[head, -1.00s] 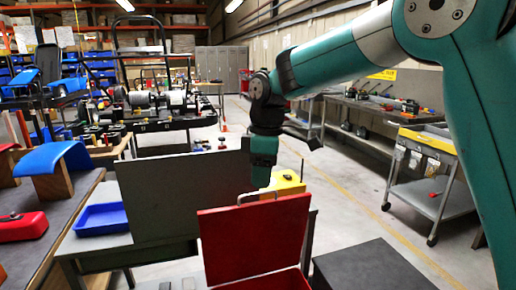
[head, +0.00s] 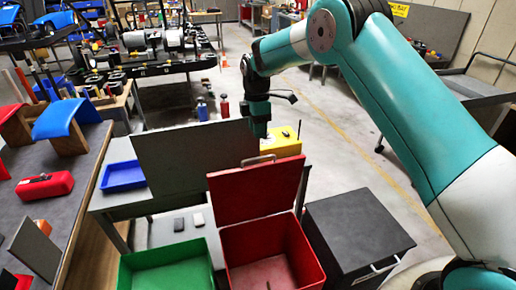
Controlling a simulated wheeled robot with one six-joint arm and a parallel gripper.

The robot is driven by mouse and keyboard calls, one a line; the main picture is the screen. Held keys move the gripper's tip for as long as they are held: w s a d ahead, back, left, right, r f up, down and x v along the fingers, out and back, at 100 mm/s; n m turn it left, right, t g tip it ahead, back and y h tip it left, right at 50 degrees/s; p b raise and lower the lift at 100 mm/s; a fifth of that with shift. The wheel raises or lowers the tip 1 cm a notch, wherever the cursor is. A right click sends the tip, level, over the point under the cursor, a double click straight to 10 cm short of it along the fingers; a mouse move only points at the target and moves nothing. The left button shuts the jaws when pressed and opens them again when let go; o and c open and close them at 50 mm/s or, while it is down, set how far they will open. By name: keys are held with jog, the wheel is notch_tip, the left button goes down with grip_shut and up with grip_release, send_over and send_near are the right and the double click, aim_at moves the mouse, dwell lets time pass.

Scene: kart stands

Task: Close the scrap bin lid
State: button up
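The red bin (head: 312,243), which looks like the scrap bin, stands open at the bottom middle of the head view. Its red lid (head: 255,190) is raised nearly upright at the bin's back edge. A pale bar handle (head: 258,160) sits along the lid's top edge. Inside, the bin looks empty. My gripper (head: 262,132) points down above and behind the handle. A gap seems to show between them, but I cannot judge the depth. I cannot make out the fingers well enough to see if they are open.
An open green bin (head: 140,268) stands left of the red one, a closed dark box (head: 357,228) with a handle right of it. A grey panel (head: 190,158) rises behind. A yellow box (head: 283,143) sits behind the lid. Open floor (head: 345,125) lies at the back right.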

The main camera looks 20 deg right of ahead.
jog(key=f+p, duration=0.1)
jog(key=f, duration=0.2)
jog(key=f+p, duration=0.1)
jog(key=f, duration=0.2)
jog(key=f+p, duration=0.1)
jog(key=f, duration=0.2)
jog(key=shift+s, duration=0.35)
grip_shut()
